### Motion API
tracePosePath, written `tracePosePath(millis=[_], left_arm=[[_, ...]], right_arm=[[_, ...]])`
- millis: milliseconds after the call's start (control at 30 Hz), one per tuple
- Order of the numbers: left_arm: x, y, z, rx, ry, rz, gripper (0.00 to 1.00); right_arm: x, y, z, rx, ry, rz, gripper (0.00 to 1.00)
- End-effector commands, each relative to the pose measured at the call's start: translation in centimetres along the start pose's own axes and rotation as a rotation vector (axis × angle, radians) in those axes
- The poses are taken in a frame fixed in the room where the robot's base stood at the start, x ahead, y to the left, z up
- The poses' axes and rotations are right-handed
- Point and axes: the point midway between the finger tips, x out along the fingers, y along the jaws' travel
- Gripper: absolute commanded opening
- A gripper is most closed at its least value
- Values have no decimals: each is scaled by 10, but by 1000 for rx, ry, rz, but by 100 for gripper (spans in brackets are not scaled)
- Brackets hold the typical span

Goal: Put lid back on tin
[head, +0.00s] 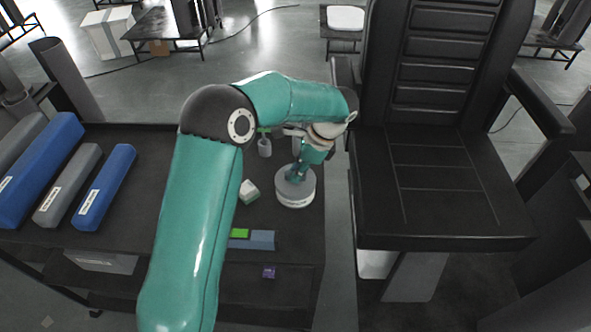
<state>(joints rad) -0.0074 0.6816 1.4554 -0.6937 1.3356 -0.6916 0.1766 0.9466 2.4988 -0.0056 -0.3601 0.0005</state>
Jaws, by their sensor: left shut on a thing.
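A round grey tin (296,201) with a pale label stands on the dark table near its right edge. A grey disc-like top, which looks like the lid (284,184), sits at the tin's upper rim. My left gripper (297,176) comes down over it from above and is shut on the lid near its middle. The fingers hide part of the lid, and I cannot tell whether it is fully seated or just above the rim. My right gripper is not in view.
A green-and-white block (249,191), a grey container (265,148) and a blue-grey box with a green piece (262,240) are near the tin. Blue (104,187) and grey rolls lie at left. A black chair (440,190) stands right of the table.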

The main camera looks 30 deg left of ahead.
Motion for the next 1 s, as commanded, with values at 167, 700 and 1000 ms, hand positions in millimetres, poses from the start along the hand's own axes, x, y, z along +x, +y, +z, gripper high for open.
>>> tracePosePath(millis=[167,700,1000], left_arm=[[0,0,0,0,0,0,0],[0,0,0,0,0,0,69],[0,0,0,0,0,0,71]], right_arm=[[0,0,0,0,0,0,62],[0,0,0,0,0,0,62],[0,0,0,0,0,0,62]])
